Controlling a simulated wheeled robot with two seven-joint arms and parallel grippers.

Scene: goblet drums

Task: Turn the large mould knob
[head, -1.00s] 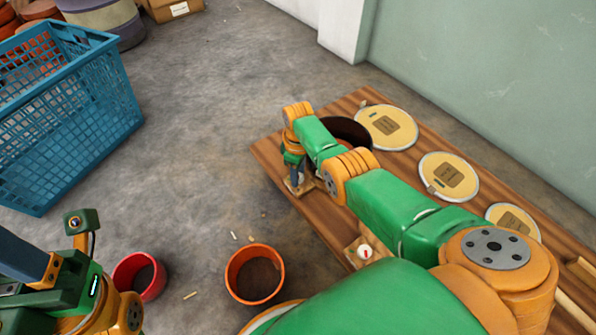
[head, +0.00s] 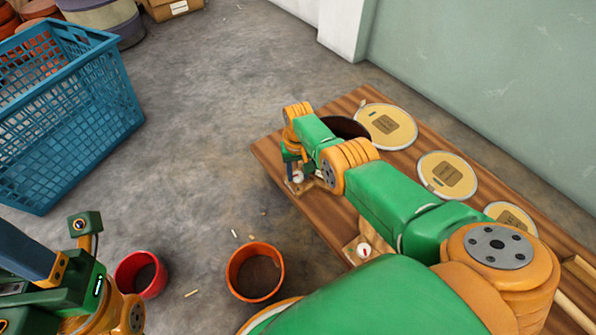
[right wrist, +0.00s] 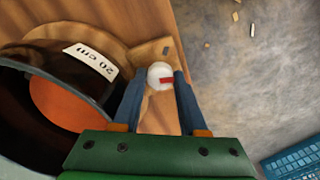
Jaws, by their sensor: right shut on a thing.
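The large mould is a dark round drum (head: 346,127) on the wooden bench, partly hidden by my right arm. In the right wrist view it shows as a black rim with a "20 cm" label (right wrist: 92,60). Its white knob (right wrist: 160,75) with a red mark sits on a wooden block beside it. My right gripper (right wrist: 158,82) is shut on this knob, one dark finger on each side. In the head view the right gripper (head: 299,174) is at the bench's near edge.
Another white knob with a red mark (head: 364,250) sits nearer on the bench (head: 283,160). Yellow round discs (head: 387,126) lie along the bench. An orange pot (head: 255,272) and a red pot (head: 140,275) stand on the floor. A blue crate (head: 75,110) stands at the left.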

